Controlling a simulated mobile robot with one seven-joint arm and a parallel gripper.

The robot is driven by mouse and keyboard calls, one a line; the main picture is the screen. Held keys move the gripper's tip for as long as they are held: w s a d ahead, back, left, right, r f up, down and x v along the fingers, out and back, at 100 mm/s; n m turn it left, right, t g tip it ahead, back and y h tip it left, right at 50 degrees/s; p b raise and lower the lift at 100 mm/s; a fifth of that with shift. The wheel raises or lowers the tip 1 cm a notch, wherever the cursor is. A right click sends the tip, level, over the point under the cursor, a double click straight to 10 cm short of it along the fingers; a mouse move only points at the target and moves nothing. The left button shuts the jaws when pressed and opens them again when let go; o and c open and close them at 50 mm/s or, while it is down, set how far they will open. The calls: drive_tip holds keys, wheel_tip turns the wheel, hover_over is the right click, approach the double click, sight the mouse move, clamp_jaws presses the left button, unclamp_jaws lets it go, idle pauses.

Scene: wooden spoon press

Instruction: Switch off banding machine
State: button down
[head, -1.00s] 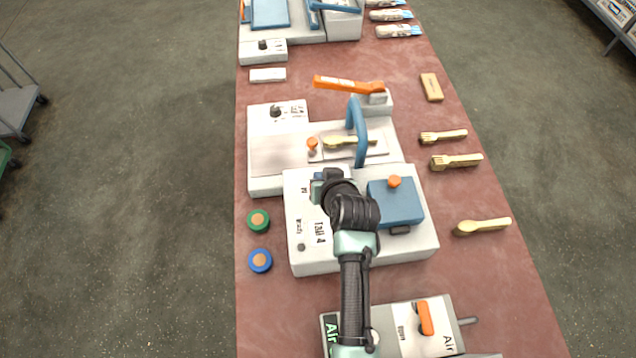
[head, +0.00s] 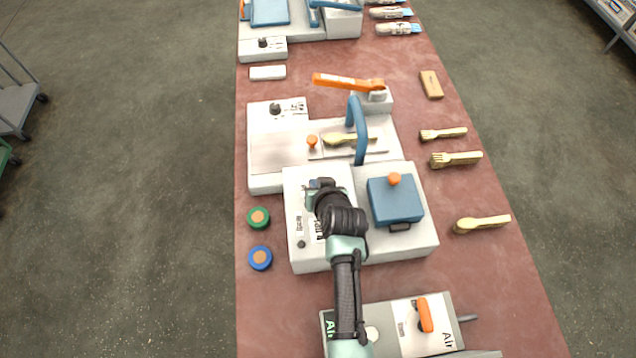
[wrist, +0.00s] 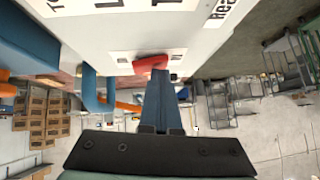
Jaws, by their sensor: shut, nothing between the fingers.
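A white machine (head: 295,255) with a blue block and an orange knob on its right side stands mid-table. No readable label names it as the banding machine. My gripper (head: 318,186) is over its left part, and my arm hides much of its top. In the wrist view my gripper (wrist: 160,85) is shut and empty, fingers together. Its tips are at a small red switch-like part (wrist: 150,64) on the edge of a white panel (wrist: 200,40). I cannot tell whether they touch, or which way the red part is set.
Behind it is another white machine (head: 270,165) with a blue handle (head: 360,130) and an orange lever (head: 345,82). A box with an orange switch (head: 425,315) is at the front. Wooden spoon (head: 482,224) and forks (head: 456,159) lie at right. Green (head: 258,218) and blue (head: 260,258) round pieces lie at left.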

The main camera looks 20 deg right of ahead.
drive_tip(key=shift+s+f, duration=0.1)
drive_tip(key=shift+s+d, duration=0.2)
drive_tip(key=shift+d, duration=0.65)
drive_tip(key=r+p, duration=0.1)
drive_tip(key=r, duration=0.1)
drive_tip(key=r+p, duration=0.2)
drive_tip(key=shift+w+d+r, duration=0.1)
drive_tip(key=shift+d+r, duration=0.1)
drive_tip(key=shift+r, duration=0.1)
drive_tip(key=d+b+v, duration=0.1)
drive_tip(key=v, duration=0.8)
drive_tip(key=shift+s+a+b, duration=0.3)
drive_tip(key=shift+s+a, duration=0.15)
drive_tip(key=shift+r, duration=0.15)
